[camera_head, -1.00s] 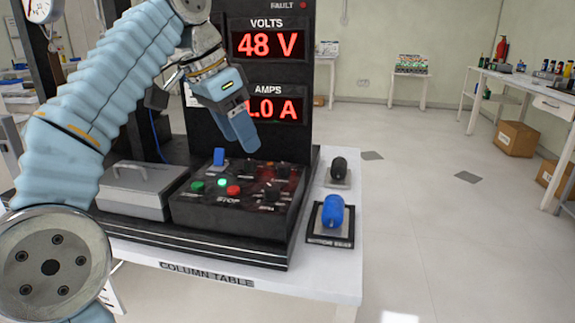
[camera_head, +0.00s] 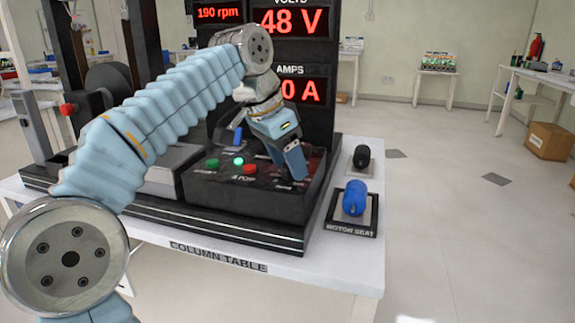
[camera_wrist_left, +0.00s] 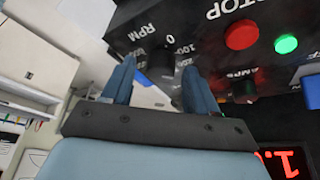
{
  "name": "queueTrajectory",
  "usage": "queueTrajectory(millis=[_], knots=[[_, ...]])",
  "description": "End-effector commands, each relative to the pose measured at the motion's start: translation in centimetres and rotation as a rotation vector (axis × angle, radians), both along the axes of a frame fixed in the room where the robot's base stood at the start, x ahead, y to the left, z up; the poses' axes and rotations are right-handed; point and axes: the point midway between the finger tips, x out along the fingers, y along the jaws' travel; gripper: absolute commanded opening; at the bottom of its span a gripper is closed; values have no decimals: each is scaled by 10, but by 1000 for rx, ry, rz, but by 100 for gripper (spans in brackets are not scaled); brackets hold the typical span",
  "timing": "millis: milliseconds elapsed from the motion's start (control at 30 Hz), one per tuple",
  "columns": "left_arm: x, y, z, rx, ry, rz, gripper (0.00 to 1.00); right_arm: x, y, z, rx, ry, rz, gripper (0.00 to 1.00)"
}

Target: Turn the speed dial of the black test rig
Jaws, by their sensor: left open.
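The black test rig's control box (camera_head: 235,208) stands on the white table. My left gripper (camera_head: 297,172) points down over the right part of its panel and hides the dials there in the head view. In the left wrist view a black speed dial (camera_wrist_left: 158,64), beside the "RPM" label and scale numbers, sits between the two blue fingertips of my left gripper (camera_wrist_left: 158,88). The fingers are open, with a gap on each side of the dial. How deep they reach around it is unclear. My right gripper is not in view.
The rpm display (camera_head: 217,13) reads 190. A red stop button (camera_wrist_left: 241,35), a lit green button (camera_wrist_left: 286,44) and another black knob (camera_wrist_left: 243,91) are near the fingers. A blue rotor (camera_head: 354,198) and a black one (camera_head: 361,157) stand at the table's right.

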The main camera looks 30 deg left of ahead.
Motion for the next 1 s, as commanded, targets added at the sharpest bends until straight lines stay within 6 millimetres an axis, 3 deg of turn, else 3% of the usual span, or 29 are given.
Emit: queueTrajectory(millis=[267, 633, 1000], knots=[[1, 0, -1, 0, -1, 0, 59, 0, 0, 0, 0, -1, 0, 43], [1, 0, -1, 0, -1, 0, 5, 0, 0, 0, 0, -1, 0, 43], [0, -1, 0, 0, 0, 65, 4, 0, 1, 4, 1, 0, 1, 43]])
